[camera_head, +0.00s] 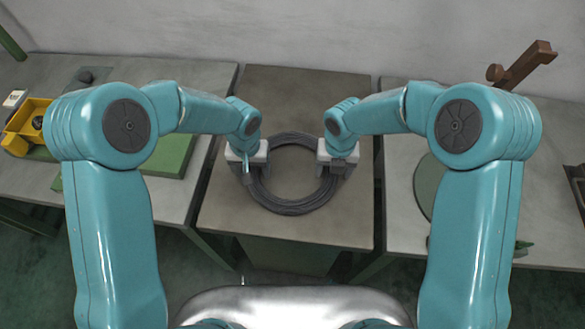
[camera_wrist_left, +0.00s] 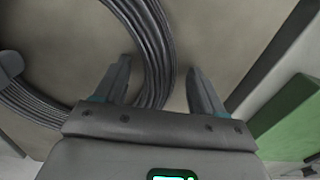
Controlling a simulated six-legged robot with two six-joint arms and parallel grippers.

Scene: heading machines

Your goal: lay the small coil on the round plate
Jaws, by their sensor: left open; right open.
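A dark grey coil (camera_head: 291,207) of wire lies flat on the brown middle table. My left gripper (camera_head: 247,178) is at the coil's left side and my right gripper (camera_head: 338,172) is at its right side. In the left wrist view the coil (camera_wrist_left: 150,45) passes between the two open fingers of my left gripper (camera_wrist_left: 160,88), with no clear grip on it. My right gripper is also open; its fingertips are small and partly hidden by its body. A round grey-green plate (camera_head: 425,188) lies on the right table, partly hidden behind my right arm.
The brown table (camera_head: 300,90) is bare around the coil. The left table holds a green board (camera_head: 172,158), also in the left wrist view (camera_wrist_left: 290,120), and a yellow bin (camera_head: 28,118). A brown wooden stand (camera_head: 522,66) rises at the back right. Gaps separate the tables.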

